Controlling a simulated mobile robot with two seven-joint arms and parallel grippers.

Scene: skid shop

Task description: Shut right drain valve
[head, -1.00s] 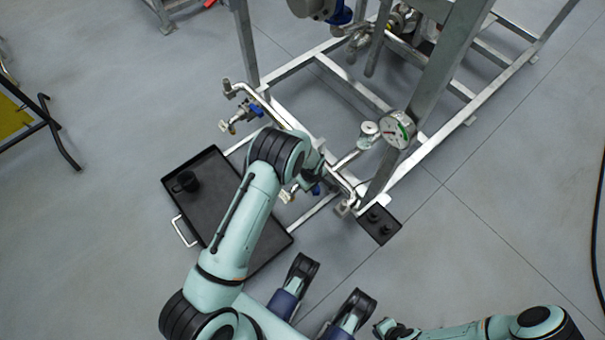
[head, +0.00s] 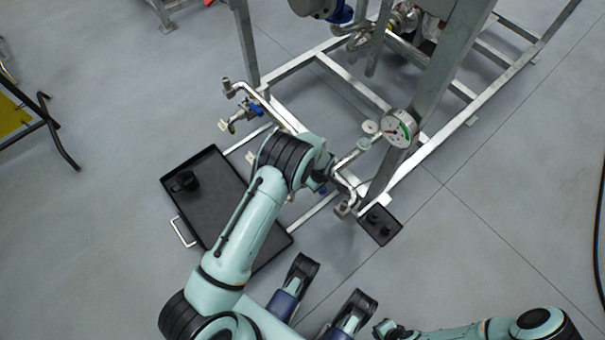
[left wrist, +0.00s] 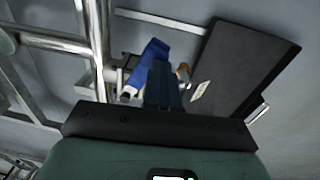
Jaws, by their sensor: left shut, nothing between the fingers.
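The right drain valve shows in the left wrist view with a blue lever handle (left wrist: 152,54), a brass-coloured part and a pale tag (left wrist: 199,91) beside it. In the head view my left arm hides most of this valve; only a bit of blue (head: 322,190) shows beside the wrist. My left gripper (left wrist: 164,84) is shut and empty. Its dark fingers overlap the lower part of the blue handle in the wrist view; I cannot tell whether they touch it. My right arm lies at the lower right of the head view, its end (head: 386,329) far from the valve, jaws unclear.
A second valve with a blue handle (head: 257,109) sits on the frame's left side. A black drip tray (head: 215,215) with a black cup (head: 186,181) lies below. A pressure gauge (head: 400,127) and steel frame (head: 340,80) stand close right of my left wrist. A small black tray (head: 380,225) lies nearby.

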